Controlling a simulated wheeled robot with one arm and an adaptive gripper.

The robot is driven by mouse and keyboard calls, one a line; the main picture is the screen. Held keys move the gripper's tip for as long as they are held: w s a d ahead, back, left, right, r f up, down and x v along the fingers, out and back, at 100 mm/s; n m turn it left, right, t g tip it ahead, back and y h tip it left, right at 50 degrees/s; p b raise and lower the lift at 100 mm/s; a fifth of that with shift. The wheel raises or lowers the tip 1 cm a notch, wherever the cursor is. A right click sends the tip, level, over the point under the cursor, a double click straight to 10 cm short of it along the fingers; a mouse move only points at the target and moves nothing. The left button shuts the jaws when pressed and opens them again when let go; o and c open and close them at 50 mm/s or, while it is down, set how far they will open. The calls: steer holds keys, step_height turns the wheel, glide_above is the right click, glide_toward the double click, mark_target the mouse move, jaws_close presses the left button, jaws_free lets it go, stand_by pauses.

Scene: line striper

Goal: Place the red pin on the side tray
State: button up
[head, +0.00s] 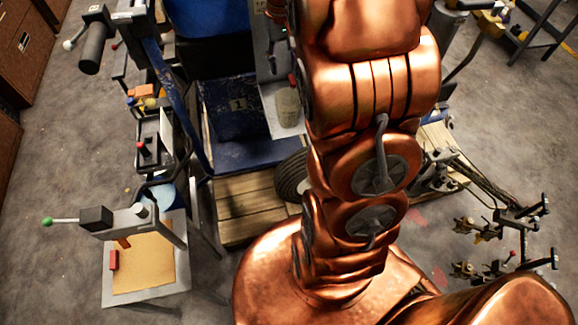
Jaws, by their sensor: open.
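A small tray or table (170,292) with a grey metal rim and a tan pad (150,268) stands at the lower left; it looks like the side tray. A small red upright piece (114,260) is at the pad's left edge; I cannot tell if it is the red pin. Another red piece (124,243) shows under the grey clamp bar above the tray. My copper arm fills the middle and right of the view. My gripper is out of view, so I cannot see whether it touches anything.
A lever with a green knob (47,221) juts left over the tray. Several black-handled levers (510,225) stand at right.

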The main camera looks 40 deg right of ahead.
steer(key=s+a+n, duration=0.2)
steer(key=s+a, duration=0.7)
steer(key=s, duration=0.4)
steer(key=s+a+n+g, duration=0.1)
steer(key=s+a+n, duration=0.1)
steer(key=s+a, duration=0.7)
steer(key=s, duration=0.3)
steer(key=shift+s, duration=0.4)
